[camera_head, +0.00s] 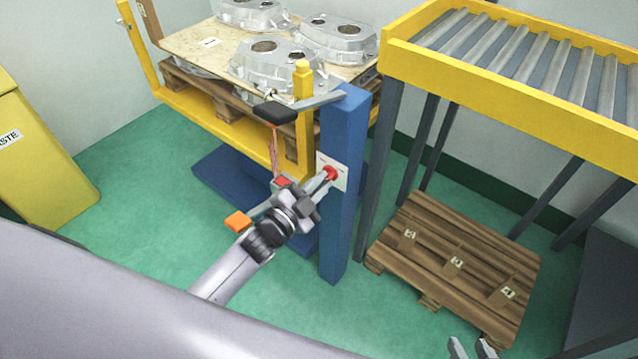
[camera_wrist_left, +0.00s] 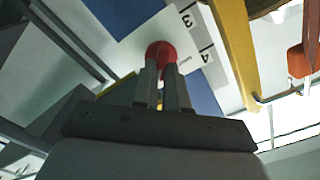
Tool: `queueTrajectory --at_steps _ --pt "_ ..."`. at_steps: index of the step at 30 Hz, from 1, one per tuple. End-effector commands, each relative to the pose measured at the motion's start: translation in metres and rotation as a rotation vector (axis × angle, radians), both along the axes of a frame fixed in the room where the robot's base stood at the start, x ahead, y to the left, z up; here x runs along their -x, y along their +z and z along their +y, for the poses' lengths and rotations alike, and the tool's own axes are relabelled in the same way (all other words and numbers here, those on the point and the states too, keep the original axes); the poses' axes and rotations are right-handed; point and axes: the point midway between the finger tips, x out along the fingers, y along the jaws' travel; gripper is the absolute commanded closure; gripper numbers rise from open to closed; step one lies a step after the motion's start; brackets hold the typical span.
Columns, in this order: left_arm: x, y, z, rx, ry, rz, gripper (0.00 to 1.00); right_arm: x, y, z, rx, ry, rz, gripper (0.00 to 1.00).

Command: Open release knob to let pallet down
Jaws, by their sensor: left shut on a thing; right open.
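The red release knob (camera_head: 329,173) sits on a white plate (camera_head: 343,183) on the blue post (camera_head: 341,232) of the lift. My left gripper (camera_head: 322,181) is at the knob, with its fingers shut on it. In the left wrist view the red knob (camera_wrist_left: 161,54) shows between and beyond the fingertips, before the white plate with numbers (camera_wrist_left: 196,38). The loaded pallet (camera_head: 185,82) rests raised in the yellow lift frame (camera_head: 225,128), carrying several aluminium castings (camera_head: 262,66) on a board. My right gripper (camera_head: 472,349) is open and empty at the bottom edge.
A roller conveyor with a yellow frame (camera_head: 500,84) stands at the right. An empty wooden pallet (camera_head: 455,262) lies on the green floor below it. A yellow waste bin (camera_head: 40,150) stands at the left. A black-handled lever (camera_head: 275,113) is above my left gripper.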

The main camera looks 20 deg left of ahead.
Motion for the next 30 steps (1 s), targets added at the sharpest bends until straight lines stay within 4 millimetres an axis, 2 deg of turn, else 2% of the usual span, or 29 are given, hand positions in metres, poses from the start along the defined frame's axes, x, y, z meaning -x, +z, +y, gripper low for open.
queueTrajectory --at_steps 17,18,20,30 --pt "0.0007 -0.0011 0.0 -0.033 -0.001 -0.01 1.0 -0.0008 0.0001 0.0002 0.0 0.0 -0.002 0.57" --pt "0.0007 -0.0011 0.0 -0.033 -0.001 -0.01 0.77 -0.0008 0.0001 0.0003 0.0 0.0 -0.002 0.57" --pt "0.0008 -0.001 0.0 -0.032 -0.001 -0.009 0.62 -0.0008 0.0001 0.0002 0.0 0.0 -0.002 0.57" --pt "0.0027 -0.0005 0.0008 -0.029 0.0 -0.009 0.62 -0.0008 0.0008 0.0002 0.0 0.0 -0.002 0.57"
